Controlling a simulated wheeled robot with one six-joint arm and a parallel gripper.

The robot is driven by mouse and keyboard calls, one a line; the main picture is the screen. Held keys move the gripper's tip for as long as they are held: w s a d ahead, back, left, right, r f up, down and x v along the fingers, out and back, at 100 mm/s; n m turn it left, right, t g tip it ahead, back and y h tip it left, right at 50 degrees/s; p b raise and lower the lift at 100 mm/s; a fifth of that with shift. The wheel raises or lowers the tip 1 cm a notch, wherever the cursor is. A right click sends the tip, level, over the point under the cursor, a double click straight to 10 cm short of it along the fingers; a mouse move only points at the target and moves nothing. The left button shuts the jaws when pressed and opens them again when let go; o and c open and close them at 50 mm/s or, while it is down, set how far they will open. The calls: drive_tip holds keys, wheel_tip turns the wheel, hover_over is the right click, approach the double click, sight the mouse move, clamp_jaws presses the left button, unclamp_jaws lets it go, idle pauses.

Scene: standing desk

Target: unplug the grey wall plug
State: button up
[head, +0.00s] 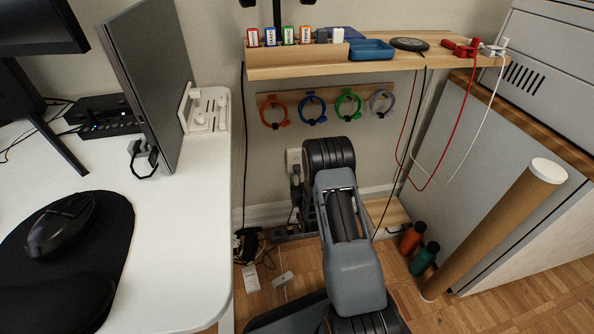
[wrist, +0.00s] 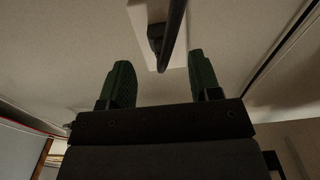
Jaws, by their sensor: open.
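A white wall outlet (head: 293,158) is on the wall below the shelf, left of my arm. A dark grey plug (head: 297,171) shows at its lower part, with a dark cable; my arm is close beside it. In the wrist view, the outlet plate (wrist: 148,14) is at the top middle, with the dark plug (wrist: 156,38) on it and a thick cable crossing in front. My gripper (wrist: 161,78) is open, its two green-padded fingers apart, with nothing between them. The plug lies beyond the fingertips, in line with the gap. In the head view my arm hides the gripper.
A wooden shelf (head: 460,62) overhangs the area, with coloured cable rings (head: 348,103) on a rail below. The white desk (head: 190,250) is at the left. Cables and a power brick (head: 248,245) lie low by the wall. Bottles (head: 424,259) and a cardboard tube (head: 490,235) stand at the right.

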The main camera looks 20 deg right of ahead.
sight(298, 171)
drive_tip(key=shift+w+d, duration=0.2)
drive_tip(key=shift+w, duration=0.8)
drive_tip(key=shift+w+d, duration=0.2)
drive_tip(key=shift+w, duration=0.75)
drive_tip(key=shift+w+d, duration=0.2)
drive_tip(key=shift+w, duration=0.8)
clamp_jaws()
drive_tip(key=shift+s+a+p, duration=0.2)
drive_tip(key=shift+s, duration=0.75)
drive_tip(key=shift+s+a+p, duration=0.2)
drive_tip(key=shift+s, duration=0.8)
drive_tip(key=shift+s+a+p, duration=0.2)
drive_tip(key=shift+s, duration=0.75)
